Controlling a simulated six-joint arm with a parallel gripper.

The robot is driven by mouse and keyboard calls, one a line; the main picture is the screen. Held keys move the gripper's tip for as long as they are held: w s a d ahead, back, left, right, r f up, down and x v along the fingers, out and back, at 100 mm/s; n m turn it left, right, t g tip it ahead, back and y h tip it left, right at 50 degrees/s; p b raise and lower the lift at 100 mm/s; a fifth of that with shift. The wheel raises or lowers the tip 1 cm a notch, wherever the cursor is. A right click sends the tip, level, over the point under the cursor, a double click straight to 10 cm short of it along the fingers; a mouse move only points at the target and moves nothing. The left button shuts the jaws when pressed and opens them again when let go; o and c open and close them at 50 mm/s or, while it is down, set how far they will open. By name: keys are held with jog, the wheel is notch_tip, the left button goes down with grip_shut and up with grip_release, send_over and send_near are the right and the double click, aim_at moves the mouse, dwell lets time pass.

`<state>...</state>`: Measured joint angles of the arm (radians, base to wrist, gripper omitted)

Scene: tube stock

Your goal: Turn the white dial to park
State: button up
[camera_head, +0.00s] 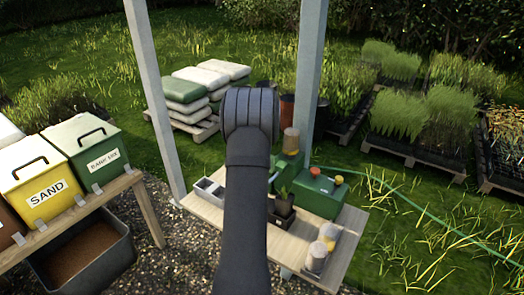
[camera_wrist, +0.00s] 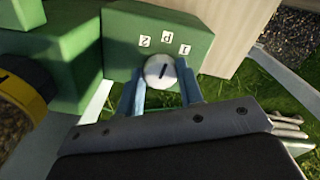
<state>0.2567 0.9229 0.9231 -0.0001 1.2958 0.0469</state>
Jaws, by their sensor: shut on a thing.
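The white dial (camera_wrist: 160,70) is on the front of a green housing (camera_wrist: 120,25) in the wrist view. A short dark line marks its face and runs nearly up and down in the picture, its upper end toward the P label. Small white labels sit above the dial: a 2 (camera_wrist: 144,41), a P (camera_wrist: 167,37) and a 1 (camera_wrist: 184,49). My gripper (camera_wrist: 161,80) has its two blue-grey fingers on either side of the dial, shut on it. In the head view my arm hides the dial and the gripper.
A jar with a yellow band (camera_wrist: 28,85) is close at left in the wrist view. In the head view, a green box (camera_head: 320,194) with coloured knobs, a potted plant (camera_head: 282,208) and grain containers (camera_head: 316,258) stand on the wooden table (camera_head: 283,250).

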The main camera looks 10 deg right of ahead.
jog(key=shift+n, duration=0.6)
jog(key=o, duration=1)
notch_tip(320, 180, up, 18)
jog(key=shift+f, duration=0.25)
jog(key=shift+f, duration=0.1)
notch_tip(320, 180, down, 17)
jog(key=shift+f, duration=0.15)
dwell(0.3)
